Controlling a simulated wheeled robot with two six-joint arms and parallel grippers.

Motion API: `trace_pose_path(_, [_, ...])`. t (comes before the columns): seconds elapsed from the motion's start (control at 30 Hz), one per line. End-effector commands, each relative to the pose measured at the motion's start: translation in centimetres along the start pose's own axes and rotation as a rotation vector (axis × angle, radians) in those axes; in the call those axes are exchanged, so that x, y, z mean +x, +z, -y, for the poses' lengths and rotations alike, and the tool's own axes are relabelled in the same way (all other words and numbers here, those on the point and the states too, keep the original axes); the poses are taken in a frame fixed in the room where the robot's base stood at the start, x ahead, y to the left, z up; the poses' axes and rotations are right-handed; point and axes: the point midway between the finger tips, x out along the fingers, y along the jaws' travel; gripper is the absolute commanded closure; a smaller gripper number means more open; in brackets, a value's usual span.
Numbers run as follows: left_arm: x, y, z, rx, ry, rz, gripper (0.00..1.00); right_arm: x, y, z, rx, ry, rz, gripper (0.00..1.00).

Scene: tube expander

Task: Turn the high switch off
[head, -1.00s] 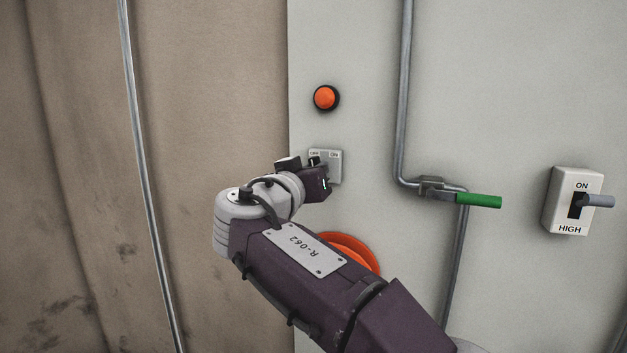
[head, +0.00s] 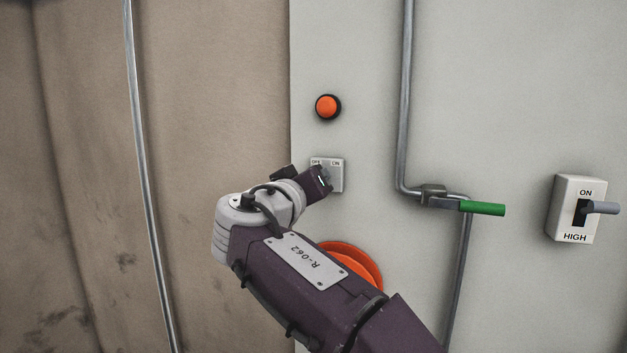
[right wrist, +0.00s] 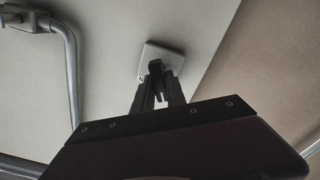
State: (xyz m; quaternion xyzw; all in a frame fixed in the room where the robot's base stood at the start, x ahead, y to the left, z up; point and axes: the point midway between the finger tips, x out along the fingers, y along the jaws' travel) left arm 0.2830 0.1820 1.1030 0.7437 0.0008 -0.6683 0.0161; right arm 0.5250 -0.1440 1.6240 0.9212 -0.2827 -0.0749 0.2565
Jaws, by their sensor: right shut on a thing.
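The high switch (head: 573,209) is a white box on the grey wall at the right of the head view, lettered ON above and HIGH below. Its grey lever (head: 603,208) sticks out of a black slot toward the right. My right gripper (head: 321,177) is far to the left of it, at a small grey plate (head: 338,178) lettered OFF and ON. In the right wrist view my right gripper (right wrist: 158,95) is shut on a dark knob (right wrist: 156,67) in front of the plate (right wrist: 172,57). My left gripper is in neither view.
An orange button (head: 327,106) sits above the plate. An orange round thing (head: 352,262) is partly hidden behind my right arm. A grey pipe (head: 404,100) with a green-handled valve (head: 482,208) stands between the plate and the high switch.

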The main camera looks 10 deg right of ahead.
Motion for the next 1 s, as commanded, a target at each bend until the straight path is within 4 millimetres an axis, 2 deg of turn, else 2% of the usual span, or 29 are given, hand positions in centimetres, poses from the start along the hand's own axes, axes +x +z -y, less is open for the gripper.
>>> trace_pose_path(0.1, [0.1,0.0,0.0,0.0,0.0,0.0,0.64,0.1,0.6,0.3,-0.007,-0.001,0.014,1.0])
trace_pose_path(0.13, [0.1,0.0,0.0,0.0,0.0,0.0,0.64,0.1,0.6,0.3,-0.007,-0.001,0.014,0.81])
trace_pose_path(0.2, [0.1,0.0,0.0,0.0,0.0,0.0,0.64,0.1,0.5,0.3,-0.006,-0.001,0.012,0.62])
trace_pose_path(0.57, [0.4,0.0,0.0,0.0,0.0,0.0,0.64,-0.5,0.3,0.2,0.0,-0.002,0.003,0.62])
trace_pose_path(0.8, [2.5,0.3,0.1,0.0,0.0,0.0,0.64,-5.5,0.6,0.5,0.001,-0.007,0.005,0.62])
trace_pose_path(1.0, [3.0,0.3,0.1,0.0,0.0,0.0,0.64,-8.2,0.5,0.2,-0.001,-0.004,0.008,0.62])
